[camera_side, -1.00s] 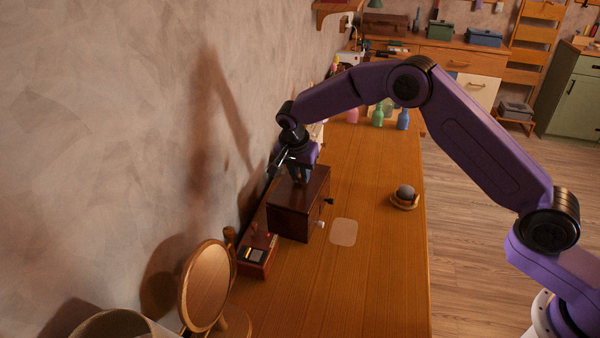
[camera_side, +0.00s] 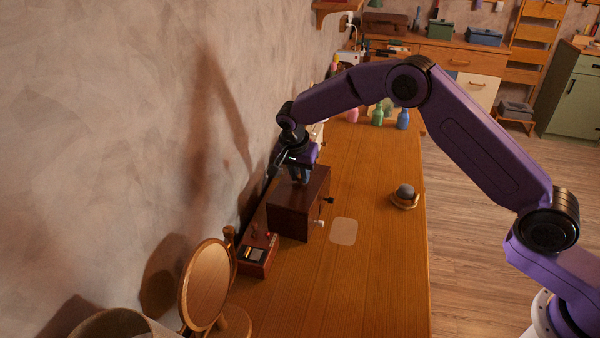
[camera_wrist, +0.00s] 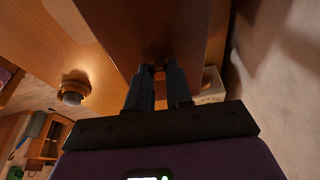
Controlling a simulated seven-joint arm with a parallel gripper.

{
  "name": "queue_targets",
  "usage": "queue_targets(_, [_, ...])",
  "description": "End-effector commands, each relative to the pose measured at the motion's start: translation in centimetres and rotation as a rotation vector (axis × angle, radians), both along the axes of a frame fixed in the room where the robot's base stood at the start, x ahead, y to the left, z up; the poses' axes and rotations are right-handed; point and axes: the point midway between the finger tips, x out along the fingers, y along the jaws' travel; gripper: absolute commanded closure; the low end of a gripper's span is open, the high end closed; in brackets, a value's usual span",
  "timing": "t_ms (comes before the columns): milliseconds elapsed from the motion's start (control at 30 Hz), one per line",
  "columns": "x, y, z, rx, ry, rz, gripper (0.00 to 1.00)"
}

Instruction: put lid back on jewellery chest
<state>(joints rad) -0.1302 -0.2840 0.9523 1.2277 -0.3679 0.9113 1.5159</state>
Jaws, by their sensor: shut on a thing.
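The jewellery chest (camera_side: 300,205) is a dark reddish-brown wooden box on the long table beside the wall. My gripper (camera_side: 300,178) points down at its top. In the wrist view the fingers of my gripper (camera_wrist: 160,80) are closed around a small round knob (camera_wrist: 158,73) on a dark brown panel, apparently the lid (camera_wrist: 140,30). The lid lies at the top of the chest; I cannot tell whether a gap remains under it. Small knobs, one black (camera_side: 329,201) and one pale (camera_side: 320,224), stick out on the chest's right side.
A small red box with dark compartments (camera_side: 258,262) stands in front of the chest, near a round wooden mirror (camera_side: 206,285). A pale square patch (camera_side: 344,231) and a grey ball on a wooden stand (camera_side: 405,196) are to the right. Bottles (camera_side: 378,118) stand behind. The front right tabletop is clear.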

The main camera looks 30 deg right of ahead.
Motion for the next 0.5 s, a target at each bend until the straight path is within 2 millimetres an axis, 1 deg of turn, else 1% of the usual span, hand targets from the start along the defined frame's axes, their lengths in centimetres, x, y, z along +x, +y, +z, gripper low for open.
queue_targets(433, [0.0,0.01,-0.01,0.001,-0.001,0.0,1.0])
queue_targets(467, [0.01,0.0,-0.01,0.001,-0.001,0.0,0.73])
queue_targets(500, [0.01,0.0,-0.01,0.001,-0.001,0.0,0.6])
